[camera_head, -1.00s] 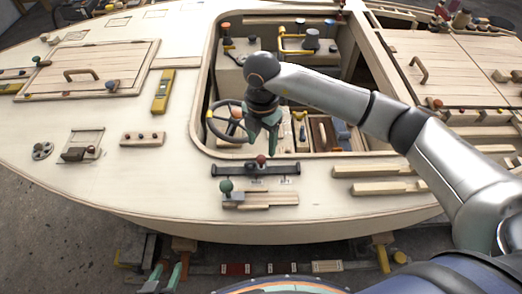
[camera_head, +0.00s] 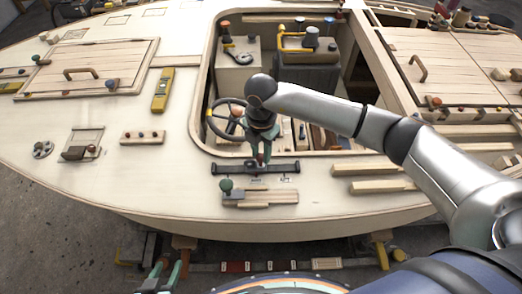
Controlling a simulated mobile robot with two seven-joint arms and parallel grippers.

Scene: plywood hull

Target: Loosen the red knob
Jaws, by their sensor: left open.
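A small red knob (camera_head: 260,161) stands on a dark bar (camera_head: 229,169) near the front edge of the deck. My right gripper (camera_head: 261,154) points down at it, its teal fingertips at the knob's height. The fingers hide much of the knob, and I cannot tell whether they touch it or are closed on it. My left gripper (camera_head: 164,279) is low in the view, in front of the hull, open and away from the knob.
Just in front of the bar is a wooden block with a green knob (camera_head: 226,186). Behind it are the cockpit opening and a steering wheel (camera_head: 216,117). Wooden strips (camera_head: 370,169) lie to the right. A block with small knobs (camera_head: 142,138) sits to the left.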

